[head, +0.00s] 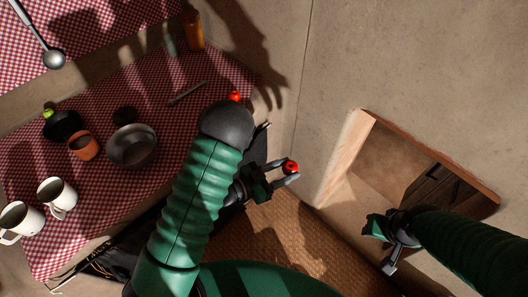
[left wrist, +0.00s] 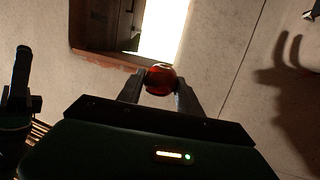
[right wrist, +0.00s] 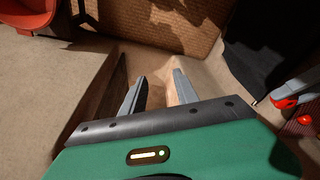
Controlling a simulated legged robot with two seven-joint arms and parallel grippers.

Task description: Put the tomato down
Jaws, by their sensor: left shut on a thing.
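A red tomato (head: 290,167) is held between the fingertips of my left gripper (head: 287,172), in the air to the right of the checked cloth. In the left wrist view the tomato (left wrist: 159,79) sits between the two shut fingers (left wrist: 159,88). A second small red thing (head: 235,96), perhaps another tomato, lies near the cloth's right end, partly hidden by my left arm. My right gripper (right wrist: 158,86) is open and empty in the right wrist view, low and right in the head view.
The red checked cloth (head: 92,190) holds a metal bowl (head: 132,145), an orange cup (head: 83,146), white mugs (head: 57,193) and a bottle (head: 194,32). A wood-framed opening (head: 345,150) is in the wall at right. A woven mat (head: 285,235) lies below.

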